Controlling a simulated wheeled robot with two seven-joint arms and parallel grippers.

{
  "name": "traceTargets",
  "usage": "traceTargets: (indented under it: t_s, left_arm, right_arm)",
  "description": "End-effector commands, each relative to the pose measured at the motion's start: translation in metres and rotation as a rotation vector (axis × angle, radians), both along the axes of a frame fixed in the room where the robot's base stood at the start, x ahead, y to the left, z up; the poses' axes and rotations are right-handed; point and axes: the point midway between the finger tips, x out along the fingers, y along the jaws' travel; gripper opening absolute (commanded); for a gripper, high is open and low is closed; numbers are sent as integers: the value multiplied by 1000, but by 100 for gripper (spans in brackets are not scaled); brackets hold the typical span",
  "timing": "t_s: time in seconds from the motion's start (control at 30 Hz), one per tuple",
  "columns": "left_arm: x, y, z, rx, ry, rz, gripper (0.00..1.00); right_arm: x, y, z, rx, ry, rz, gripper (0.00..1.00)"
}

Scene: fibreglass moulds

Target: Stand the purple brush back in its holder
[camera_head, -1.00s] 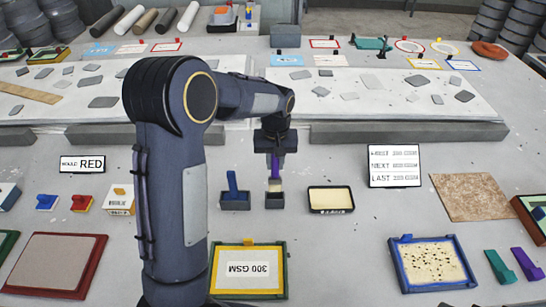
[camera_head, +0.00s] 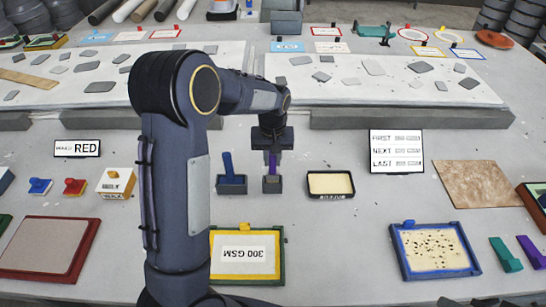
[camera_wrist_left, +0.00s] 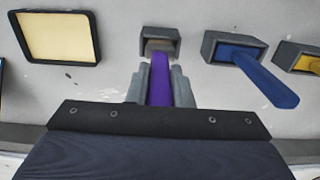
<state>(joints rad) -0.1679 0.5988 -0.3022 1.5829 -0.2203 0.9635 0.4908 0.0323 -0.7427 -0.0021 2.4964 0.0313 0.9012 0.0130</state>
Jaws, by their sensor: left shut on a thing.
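The purple brush (camera_head: 272,161) is upright, gripped by its handle in my left gripper (camera_head: 273,155). Its small grey holder (camera_head: 272,187) is directly below, and the brush's lower end is at or inside the holder's mouth. In the left wrist view, the purple handle (camera_wrist_left: 160,83) runs between the two grey fingers of my left gripper (camera_wrist_left: 161,78) towards the holder (camera_wrist_left: 147,36). A tan part shows at the opening there; how deep it sits I cannot tell. My right gripper is not in view.
A blue brush (camera_head: 228,165) stands in a holder (camera_head: 232,188) close on the left. A dark tray with a cream inside (camera_head: 331,184) lies on the right. A yellow-framed mould (camera_head: 282,253) lies in front. Clear grey table lies between them.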

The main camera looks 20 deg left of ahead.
Motion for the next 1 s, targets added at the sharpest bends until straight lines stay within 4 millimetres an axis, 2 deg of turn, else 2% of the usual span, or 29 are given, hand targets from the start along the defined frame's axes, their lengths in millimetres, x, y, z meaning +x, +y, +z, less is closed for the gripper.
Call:
traceTargets:
  t_s: [1.0]
  left_arm:
    - [0,0,-9,0,0,0,0]
  right_arm:
    - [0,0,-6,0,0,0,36]
